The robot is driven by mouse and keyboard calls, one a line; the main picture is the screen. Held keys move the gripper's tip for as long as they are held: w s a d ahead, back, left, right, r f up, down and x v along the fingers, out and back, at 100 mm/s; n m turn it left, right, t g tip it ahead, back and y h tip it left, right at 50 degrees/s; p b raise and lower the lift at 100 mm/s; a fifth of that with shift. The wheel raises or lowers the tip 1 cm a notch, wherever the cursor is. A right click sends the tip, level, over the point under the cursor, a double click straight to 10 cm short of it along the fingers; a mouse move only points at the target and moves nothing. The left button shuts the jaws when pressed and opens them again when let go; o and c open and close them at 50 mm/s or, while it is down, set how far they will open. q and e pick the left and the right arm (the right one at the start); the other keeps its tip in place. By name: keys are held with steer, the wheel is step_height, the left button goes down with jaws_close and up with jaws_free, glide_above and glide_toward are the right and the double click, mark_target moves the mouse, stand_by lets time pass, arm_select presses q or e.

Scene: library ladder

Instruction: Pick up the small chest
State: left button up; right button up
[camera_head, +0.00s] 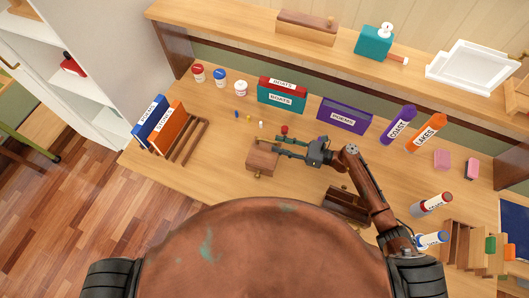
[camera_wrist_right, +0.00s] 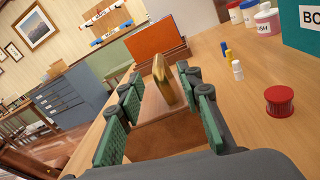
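The small chest (camera_head: 262,158) is a plain brown wooden box on the desk, left of my right gripper. My right gripper (camera_head: 280,146) reaches it from the right, with its fingertips at the chest's right end. In the right wrist view the chest (camera_wrist_right: 165,135) lies between the two green-padded fingers (camera_wrist_right: 165,112), which stand well apart. A gold-coloured piece (camera_wrist_right: 160,80) rises at its far side. I cannot tell whether either pad touches the chest. My left gripper is in neither view.
A red spool-like item (camera_head: 284,129) stands just behind the fingers; small coloured pegs (camera_head: 249,117) stand beyond. A dark brown box (camera_head: 345,205) lies near my right arm. Books in a rack (camera_head: 187,142) stand left. Free desk lies between rack and chest.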

mark_target(274, 142)
steer(key=x, duration=0.5)
steer(key=shift+w+r+p, duration=0.1)
steer(key=shift+r+p, duration=0.2)
steer(key=shift+p, duration=0.05)
steer(key=shift+w+a+f, duration=0.1)
steer(key=shift+a, duration=0.15)
steer(key=shift+c, duration=0.6)
jaws_close()
